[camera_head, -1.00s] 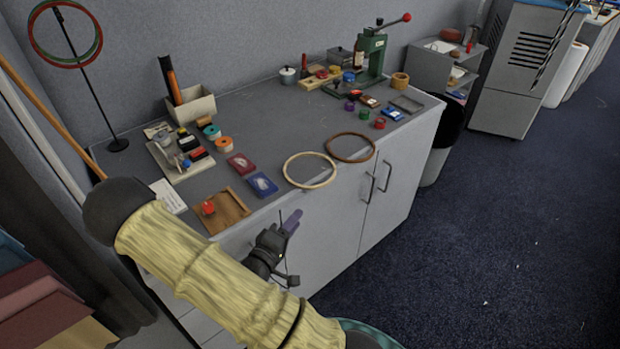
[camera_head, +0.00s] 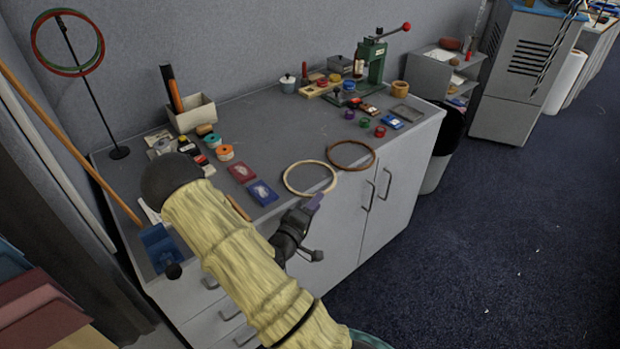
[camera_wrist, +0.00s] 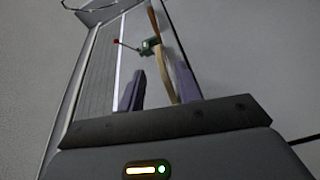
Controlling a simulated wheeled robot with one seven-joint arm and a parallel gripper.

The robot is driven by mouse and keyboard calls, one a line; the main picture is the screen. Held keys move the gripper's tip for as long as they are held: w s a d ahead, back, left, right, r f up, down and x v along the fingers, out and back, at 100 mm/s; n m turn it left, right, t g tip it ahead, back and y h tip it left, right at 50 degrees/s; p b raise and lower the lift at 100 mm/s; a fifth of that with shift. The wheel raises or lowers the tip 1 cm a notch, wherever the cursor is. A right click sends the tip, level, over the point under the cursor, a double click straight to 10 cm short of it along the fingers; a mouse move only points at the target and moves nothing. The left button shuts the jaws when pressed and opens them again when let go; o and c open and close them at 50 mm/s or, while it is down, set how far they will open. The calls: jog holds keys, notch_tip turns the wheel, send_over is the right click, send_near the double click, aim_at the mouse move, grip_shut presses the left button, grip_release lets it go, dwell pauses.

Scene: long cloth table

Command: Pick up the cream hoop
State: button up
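The cream hoop (camera_head: 284,179) lies flat on the grey table near its front edge, left of a brown hoop (camera_head: 329,149). My gripper (camera_head: 314,201) is at the table's front edge, close to the near rim of the cream hoop. In the wrist view my gripper (camera_wrist: 159,92) is open, with its two purple fingers apart. A cream band, seemingly the cream hoop (camera_wrist: 165,75), shows between and beyond the fingers. I cannot tell whether either finger touches it.
Red and blue card packs (camera_head: 262,192) lie left of the cream hoop. Several tape rolls (camera_head: 224,152) sit behind them. A green press (camera_head: 372,60) stands at the back right. My arm partly hides a wooden tray (camera_head: 238,208). The table middle is clear.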

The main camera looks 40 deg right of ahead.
aim_at(328, 190)
jog(key=shift+x, duration=0.85)
jog(key=shift+d, duration=0.1)
jog(key=x, duration=0.5)
jog(key=shift+s+d+f, duration=0.1)
jog(key=shift+d, duration=0.05)
grip_shut()
